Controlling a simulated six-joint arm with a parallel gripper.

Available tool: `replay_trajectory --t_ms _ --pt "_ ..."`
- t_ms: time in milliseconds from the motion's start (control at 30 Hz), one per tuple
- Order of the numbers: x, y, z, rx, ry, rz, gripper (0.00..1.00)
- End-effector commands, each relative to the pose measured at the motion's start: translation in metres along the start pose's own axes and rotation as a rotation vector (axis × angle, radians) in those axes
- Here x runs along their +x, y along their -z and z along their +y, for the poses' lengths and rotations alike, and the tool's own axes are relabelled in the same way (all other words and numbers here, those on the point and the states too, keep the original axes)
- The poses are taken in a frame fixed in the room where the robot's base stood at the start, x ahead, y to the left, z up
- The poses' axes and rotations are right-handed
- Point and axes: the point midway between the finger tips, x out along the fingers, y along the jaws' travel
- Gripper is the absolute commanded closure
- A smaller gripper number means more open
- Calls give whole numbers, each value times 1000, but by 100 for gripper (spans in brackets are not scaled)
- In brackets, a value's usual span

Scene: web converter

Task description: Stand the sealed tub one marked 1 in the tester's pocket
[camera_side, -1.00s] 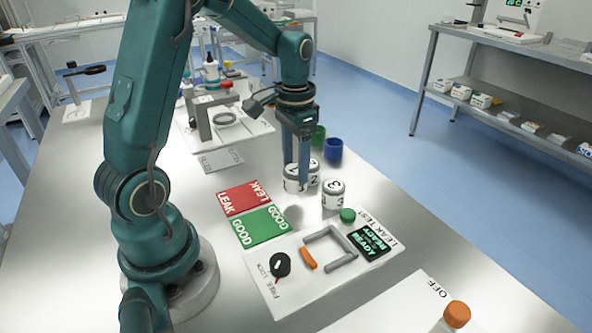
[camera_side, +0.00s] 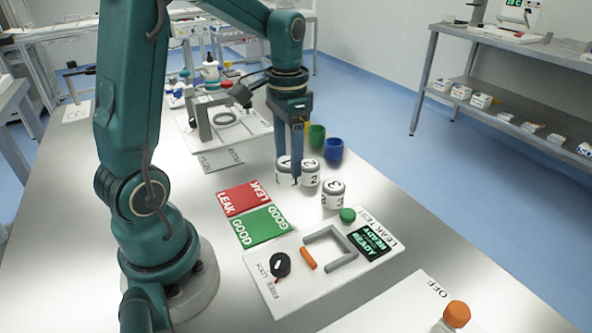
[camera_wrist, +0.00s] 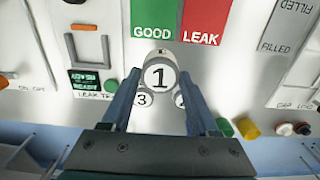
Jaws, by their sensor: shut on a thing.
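My gripper (camera_side: 291,160) is shut on the white tub marked 1 (camera_side: 283,172), which also shows between the fingers in the wrist view (camera_wrist: 160,77). The tub looks upright; I cannot tell whether it clears the table. Tub 2 (camera_side: 310,175) stands close to its right, and tub 3 (camera_side: 333,195) stands nearer the tester. The leak tester (camera_side: 271,285) is a white plate with a pocket (camera_side: 343,262) framed by grey rails. An orange bar (camera_side: 308,258) lies at the pocket's open side. The pocket is empty.
Red LEAK (camera_side: 243,198) and green GOOD (camera_side: 261,226) mats lie left of the tubs. A black knob (camera_side: 280,264), a green button (camera_side: 348,215) and a lit display (camera_side: 368,242) sit on the tester. Green (camera_side: 317,135) and blue (camera_side: 334,149) cups stand behind the tubs.

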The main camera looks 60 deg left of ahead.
Motion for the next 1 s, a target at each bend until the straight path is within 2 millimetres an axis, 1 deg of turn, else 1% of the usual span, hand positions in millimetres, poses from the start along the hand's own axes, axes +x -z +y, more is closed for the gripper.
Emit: replay_trajectory --t_ms 33,100,233,333,400,467,900,1000 --pt "-9 -6 4 5 3 7 88" --pt "-19 -14 10 13 4 8 88" --pt "-36 -27 19 27 3 6 88" --pt "-46 -32 24 37 2 5 88" --pt "-48 -31 29 44 1 2 88" --pt "-45 -29 36 48 0 -1 88" --pt "6 -8 117 50 0 -5 88" --pt "14 -4 130 47 1 -4 88"
